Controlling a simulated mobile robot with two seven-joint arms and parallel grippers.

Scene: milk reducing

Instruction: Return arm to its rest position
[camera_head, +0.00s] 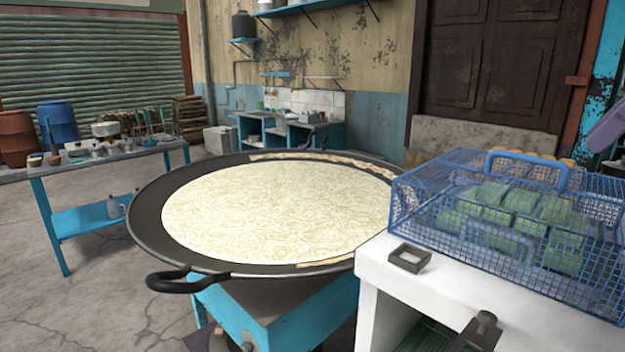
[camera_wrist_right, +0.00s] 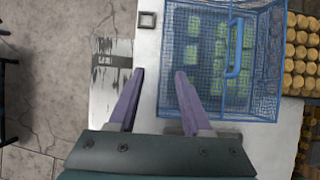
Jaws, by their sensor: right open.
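My right gripper (camera_wrist_right: 160,72) is open in the right wrist view, its two purple fingers spread with nothing between them. It is over the white counter (camera_wrist_right: 148,62), with the blue wire basket just beyond and right. In the head view only a purple finger part of the right gripper (camera_head: 607,125) shows at the right edge, above the basket. My left gripper is not in view. A wide black pan (camera_head: 150,222) with a looped handle holds creamy white, wrinkled milk (camera_head: 280,210) and stands on a blue stand.
A blue wire basket (camera_head: 425,190) with green blocks sits on the white counter (camera_head: 385,262), beside a small square dish (camera_head: 410,257). A blue table (camera_head: 105,160) with utensils stands left.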

